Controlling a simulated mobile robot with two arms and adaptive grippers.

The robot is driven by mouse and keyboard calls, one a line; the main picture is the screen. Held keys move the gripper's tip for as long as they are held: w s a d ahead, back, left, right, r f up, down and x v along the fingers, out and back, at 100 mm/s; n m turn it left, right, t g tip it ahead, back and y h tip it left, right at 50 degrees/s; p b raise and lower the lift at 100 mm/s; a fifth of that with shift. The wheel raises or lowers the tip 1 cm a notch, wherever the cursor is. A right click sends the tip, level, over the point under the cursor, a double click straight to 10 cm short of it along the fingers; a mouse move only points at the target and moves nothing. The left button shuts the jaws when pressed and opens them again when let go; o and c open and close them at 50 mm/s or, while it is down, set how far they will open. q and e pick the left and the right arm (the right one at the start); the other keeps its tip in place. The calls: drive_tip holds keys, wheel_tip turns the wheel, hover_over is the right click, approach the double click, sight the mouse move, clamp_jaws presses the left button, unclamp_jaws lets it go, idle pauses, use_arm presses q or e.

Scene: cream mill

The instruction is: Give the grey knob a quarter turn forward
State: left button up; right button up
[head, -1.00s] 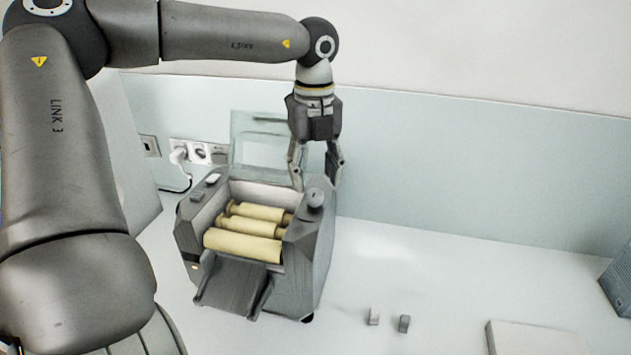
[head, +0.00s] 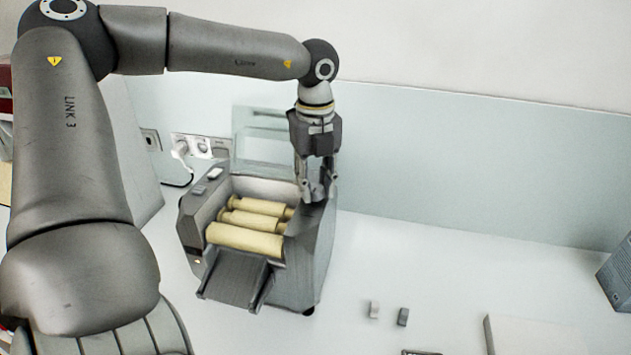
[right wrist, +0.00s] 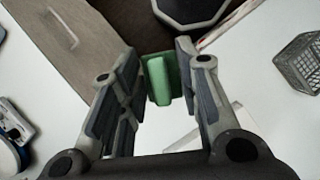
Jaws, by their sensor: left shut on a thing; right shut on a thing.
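The grey mill (head: 315,255) stands on the white counter in the head view, with three cream rollers (head: 244,240) in its open top. The grey knob is on top of the mill's right side; my left gripper (head: 316,195) comes down on it from above and hides most of it. The left fingers are shut on the knob. In the right wrist view, my right gripper (right wrist: 158,62) is shut on a green block (right wrist: 158,84) between its fingertips. The right gripper does not show in the head view.
A small light block (head: 374,309) and a small dark block (head: 403,317) lie right of the mill. A grey box (head: 618,272) stands at the right edge. Wall sockets (head: 203,146) and a clear panel (head: 262,135) are behind. A grey crate (right wrist: 298,62) shows in the right wrist view.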

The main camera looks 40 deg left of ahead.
use_arm(q)
drive_tip(key=shift+f+m+b, duration=0.1)
drive_tip(key=shift+m+b, duration=0.6)
drive_tip(key=shift+b, duration=0.1)
use_arm(e)
drive_tip(key=shift+f, duration=0.8)
use_arm(q)
drive_tip(key=shift+w+m+b, duration=0.1)
drive_tip(key=shift+m+b, duration=0.95)
drive_tip(key=shift+m, duration=0.15)
use_arm(e)
wheel_tip(320, 180, down, 2)
drive_tip(key=shift+f, duration=0.1)
use_arm(q)
drive_tip(key=shift+m+b, duration=0.5)
drive_tip(key=shift+m, duration=0.4)
drive_tip(key=m+b, duration=0.1)
drive_tip(key=m, duration=0.1)
drive_tip(key=shift+m, duration=0.3)
drive_tip(key=m, duration=0.4)
drive_tip(key=shift+d+m+b, duration=0.1)
drive_tip(key=shift+m+b, duration=0.2)
drive_tip(key=shift+b, duration=0.05)
drive_tip(key=m, duration=0.4)
drive_tip(key=shift+r+m, duration=0.2)
drive_tip(key=shift+m, duration=0.2)
use_arm(e)
wheel_tip(320, 180, down, 3)
drive_tip(key=shift+r, duration=0.15)
